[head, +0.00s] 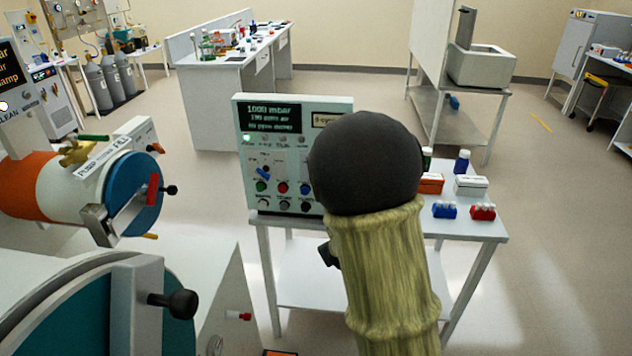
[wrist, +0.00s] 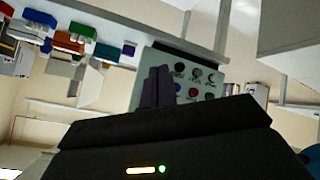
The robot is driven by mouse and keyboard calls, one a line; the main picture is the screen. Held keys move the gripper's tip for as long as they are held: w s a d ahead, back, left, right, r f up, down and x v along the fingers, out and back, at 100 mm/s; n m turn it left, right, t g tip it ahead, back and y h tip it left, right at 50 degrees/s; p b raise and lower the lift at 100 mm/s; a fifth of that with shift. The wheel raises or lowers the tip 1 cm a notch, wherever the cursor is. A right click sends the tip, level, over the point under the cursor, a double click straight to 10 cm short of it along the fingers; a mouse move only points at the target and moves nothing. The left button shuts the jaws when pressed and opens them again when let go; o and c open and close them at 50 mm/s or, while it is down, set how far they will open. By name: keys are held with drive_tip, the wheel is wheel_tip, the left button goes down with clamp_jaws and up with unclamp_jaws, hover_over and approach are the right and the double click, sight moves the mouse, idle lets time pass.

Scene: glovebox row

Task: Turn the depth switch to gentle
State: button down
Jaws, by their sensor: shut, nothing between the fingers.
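A grey control box (head: 290,102) stands on a small table in the head view. Its face carries a lit screen (head: 268,119), a blue-handled switch (head: 263,173) and rows of knobs and buttons. The small labels cannot be read, so I cannot tell which control is the depth switch or its setting. My sleeved arm covers the box's right part. In the wrist view the box's face (wrist: 148,67) shows inverted, with several round controls. My gripper (wrist: 158,84) is shut and empty, its fingers in front of the panel's edge. Contact cannot be told.
The small table (head: 468,227) also holds an orange box (head: 431,184), a white box (head: 471,186), a blue rack (head: 444,210) and a red rack (head: 483,212). Glovebox chambers with a blue door (head: 135,185) stand at left. Floor right of the table is clear.

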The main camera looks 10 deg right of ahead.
drive_tip(key=w+a+r+n+t+y, duration=0.1)
drive_tip(key=w+a+r+n+t, duration=0.1)
drive_tip(key=w+n+t, duration=0.3)
drive_tip(key=w+a+r+n+t+y+b, duration=0.1)
drive_tip(key=w+a+r+n+t, duration=0.2)
drive_tip(key=w+n, duration=0.3)
drive_tip(key=shift+w+a+r+t+b, duration=0.25)
drive_tip(key=shift+a+r+t+b, duration=0.15)
drive_tip(key=shift+t, duration=0.5)
drive_tip(key=w+d+p, duration=0.3)
drive_tip(key=w+p, duration=0.1)
drive_tip(key=w, duration=0.4)
drive_tip(key=shift+w+d, duration=0.35)
drive_tip(key=shift+a+f, duration=0.15)
